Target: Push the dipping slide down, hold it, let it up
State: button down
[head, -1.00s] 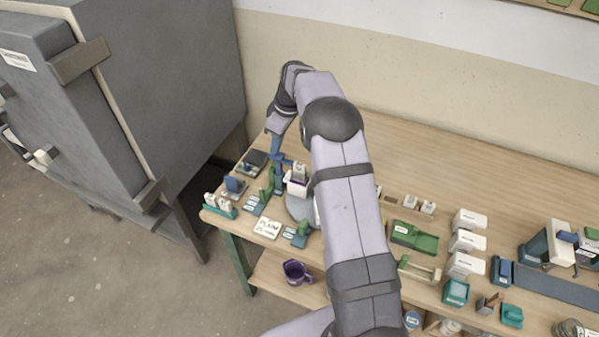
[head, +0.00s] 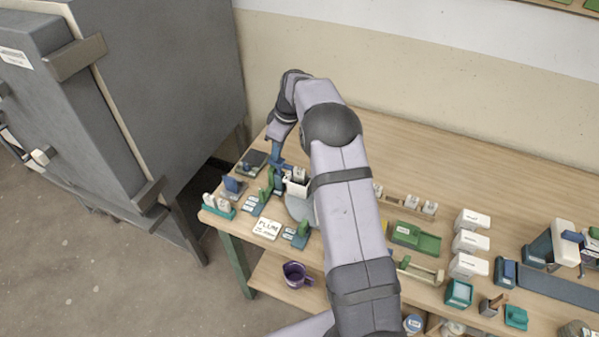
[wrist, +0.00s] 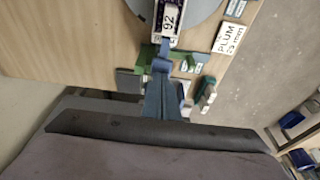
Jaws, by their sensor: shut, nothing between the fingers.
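The dipping stand has a green upright (head: 266,186) at the left end of the table; its green frame also shows in the wrist view (wrist: 147,54). Beside it is a white block (head: 297,187), seen in the wrist view as a holder marked 92 (wrist: 168,22). My gripper (head: 277,158) is shut and empty, pointing down at the top of the stand. In the wrist view its blue fingers (wrist: 163,76) end at a lighter blue part at the frame. It looks like contact, but I cannot tell for certain. My fingers hide part of the slide.
A grey round disc (head: 299,207) lies under the white block. A PLUM card (head: 267,228) lies in front. White pieces in a teal rack (head: 218,206) stand at the left edge. A purple jug (head: 296,274) is on the shelf below.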

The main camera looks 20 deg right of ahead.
jog(key=shift+s+f+b, duration=0.1)
jog(key=shift+f+b, duration=0.8)
jog(key=shift+f, duration=0.85)
jog(key=shift+r, duration=0.25)
dwell(1.4)
jog(key=shift+r+p, duration=2)
jog(key=shift+r, duration=0.9)
jog(key=shift+r+p, duration=1.85)
jog(key=shift+r, duration=0.55)
